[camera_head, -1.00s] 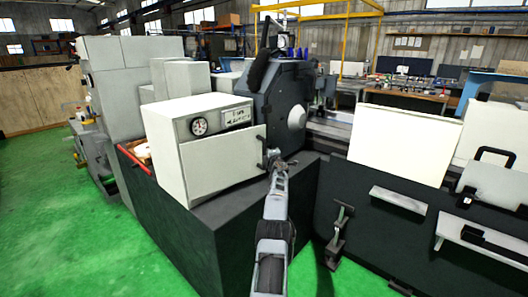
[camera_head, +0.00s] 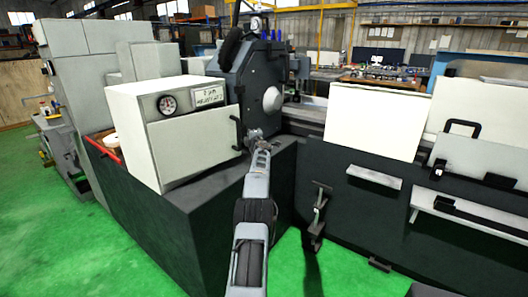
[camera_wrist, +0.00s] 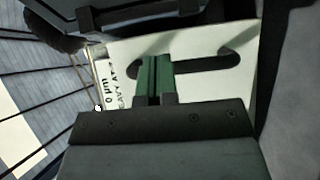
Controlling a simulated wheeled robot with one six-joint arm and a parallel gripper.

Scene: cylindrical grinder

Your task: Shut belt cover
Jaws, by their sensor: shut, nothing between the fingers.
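The belt cover is the white front panel (camera_head: 195,148) of a white box at centre-left in the head view. Its face looks flush or nearly flush with the box; I cannot tell if a small gap is left. Its black handle (camera_head: 236,132) is at the right edge. My gripper (camera_head: 255,136) is just right of the handle.
A gauge (camera_head: 167,104) and a label plate (camera_head: 208,96) sit on the box above the panel. The dark grinding wheel housing (camera_head: 250,80) stands close behind my gripper. A red bar (camera_head: 104,150) lies at the left. Green floor (camera_head: 120,260) is clear in front.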

